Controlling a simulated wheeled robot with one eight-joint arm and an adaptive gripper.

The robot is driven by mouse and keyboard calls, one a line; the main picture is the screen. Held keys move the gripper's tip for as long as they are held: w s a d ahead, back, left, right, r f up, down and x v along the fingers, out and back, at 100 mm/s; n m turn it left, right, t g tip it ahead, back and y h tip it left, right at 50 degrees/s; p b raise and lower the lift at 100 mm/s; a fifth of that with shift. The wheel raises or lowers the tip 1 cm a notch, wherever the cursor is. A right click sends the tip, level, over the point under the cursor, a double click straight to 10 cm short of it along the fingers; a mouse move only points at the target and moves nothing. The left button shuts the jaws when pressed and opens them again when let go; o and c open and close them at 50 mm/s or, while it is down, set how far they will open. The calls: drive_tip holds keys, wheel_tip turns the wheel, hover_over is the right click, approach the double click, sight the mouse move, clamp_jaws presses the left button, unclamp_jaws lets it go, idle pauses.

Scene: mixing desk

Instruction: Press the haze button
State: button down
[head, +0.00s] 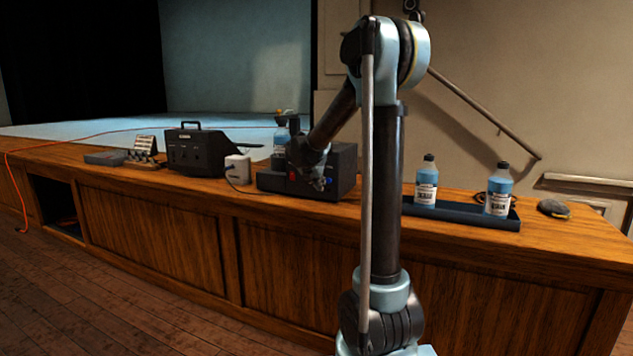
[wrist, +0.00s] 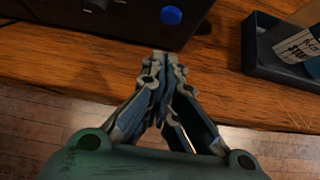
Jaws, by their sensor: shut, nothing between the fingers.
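A black box (head: 345,168) with a round blue button (wrist: 171,15) on its front stands on the wooden counter. A red switch (head: 292,177) is on the left of its front. In the wrist view, a pale knob (wrist: 96,5) lies left of the blue button. No label naming the haze button is legible. My gripper (wrist: 160,58) is shut and empty, its tips low in front of the box and apart from the blue button in the wrist picture. In the head view, my gripper (head: 318,180) covers part of the box's front.
A dark blue tray (head: 450,213) with two blue bottles stands to the right of the box. A white device (head: 237,168) and another black machine (head: 195,150) stand to its left. An orange cable (head: 60,144) runs along the counter's left end.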

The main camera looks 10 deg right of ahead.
sight(328, 184)
drive_tip(key=shift+w+d+f, duration=0.15)
drive_tip(key=shift+w+d, duration=0.25)
drive_tip(key=shift+w, duration=0.3)
drive_tip(key=shift+w+d+f, duration=0.1)
drive_tip(key=shift+w+d, duration=0.35)
drive_tip(key=shift+w, duration=0.2)
drive_tip(key=shift+w+d+f, duration=0.15)
drive_tip(key=shift+w+d, duration=0.25)
drive_tip(key=shift+w, duration=0.3)
drive_tip(key=shift+w+d+r, duration=0.15)
drive_tip(key=shift+w+d, duration=0.25)
drive_tip(key=shift+w, duration=0.3)
drive_tip(key=shift+s+a, duration=0.2)
drive_tip(key=shift+s, duration=0.25)
drive_tip(key=s+a+f+v, duration=0.1)
drive_tip(key=v, duration=1.1)
drive_tip(key=shift+s+f, duration=0.3)
